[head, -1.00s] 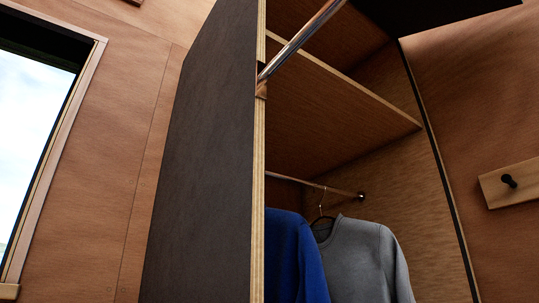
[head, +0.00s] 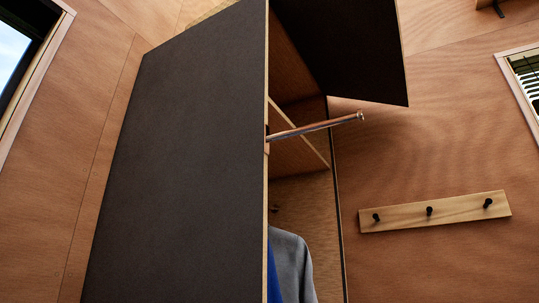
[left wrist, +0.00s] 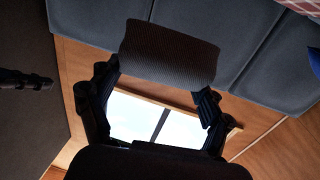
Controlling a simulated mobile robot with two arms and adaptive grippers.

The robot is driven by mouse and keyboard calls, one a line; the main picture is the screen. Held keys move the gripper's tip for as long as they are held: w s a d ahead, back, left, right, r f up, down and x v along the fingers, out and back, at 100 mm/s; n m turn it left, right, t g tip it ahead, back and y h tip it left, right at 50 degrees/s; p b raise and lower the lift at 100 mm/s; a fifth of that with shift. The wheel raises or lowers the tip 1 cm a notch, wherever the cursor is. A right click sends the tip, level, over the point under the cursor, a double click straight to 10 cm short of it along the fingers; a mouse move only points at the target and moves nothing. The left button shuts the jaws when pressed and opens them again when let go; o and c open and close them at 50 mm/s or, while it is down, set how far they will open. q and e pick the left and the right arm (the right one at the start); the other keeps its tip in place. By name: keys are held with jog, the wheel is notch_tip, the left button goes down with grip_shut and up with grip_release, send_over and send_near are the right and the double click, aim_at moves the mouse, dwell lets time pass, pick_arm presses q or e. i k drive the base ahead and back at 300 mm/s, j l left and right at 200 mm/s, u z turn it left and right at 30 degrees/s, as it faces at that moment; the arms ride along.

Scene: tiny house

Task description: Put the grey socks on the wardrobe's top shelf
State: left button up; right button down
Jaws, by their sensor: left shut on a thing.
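The wardrobe stands in the middle of the head view, with its dark side panel (head: 185,150) towards me and its open front seen at a narrow slant. The edge of its upper shelf (head: 301,134) shows inside, above a hanging blue garment (head: 272,275) and a grey sweater (head: 292,262). Most of the shelf surface is hidden. In the left wrist view my left gripper (left wrist: 160,88) is shut on a dark grey ribbed cloth bundle, the grey socks (left wrist: 170,52).
A metal rod (head: 320,127) juts out from the wardrobe's front edge, and a dark panel (head: 345,48) hangs out above it. A hook rail (head: 435,212) is on the right wall. The left wrist view shows grey-blue cushions (left wrist: 258,50) and a window (left wrist: 140,118).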

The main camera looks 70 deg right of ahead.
aim_at(302, 159)
jog(key=z, duration=1.95)
